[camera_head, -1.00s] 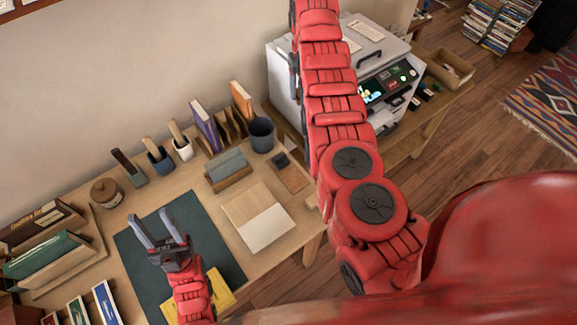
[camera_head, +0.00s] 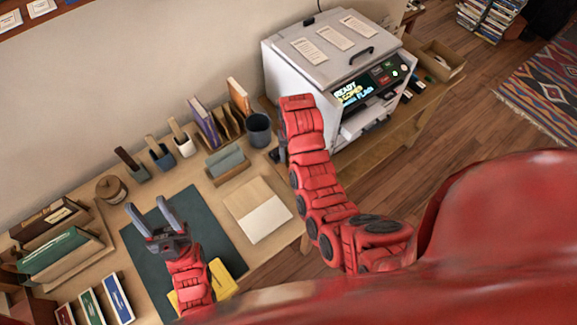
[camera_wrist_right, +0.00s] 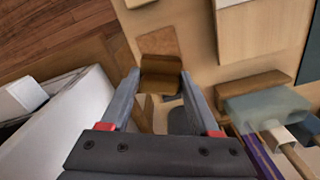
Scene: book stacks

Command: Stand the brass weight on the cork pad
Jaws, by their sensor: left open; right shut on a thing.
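In the right wrist view, my right gripper (camera_wrist_right: 160,76) is shut on the brass weight (camera_wrist_right: 160,68), a brownish-gold block between its fingertips. The cork pad (camera_wrist_right: 158,41), a flat brown piece, lies on the desk just beyond the weight in that view. The weight appears to be above the desk, but I cannot tell its height. In the head view my right arm hides the weight and most or all of the pad. My left gripper (camera_head: 146,205) is open and empty over the dark green mat.
A pale board with a white sheet (camera_head: 264,220) lies beside the mat (camera_head: 200,215). A dark grey cup (camera_head: 259,131), a card holder (camera_head: 228,166) and upright books (camera_head: 204,124) stand near the wall. A large white machine (camera_head: 300,75) stands at the right.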

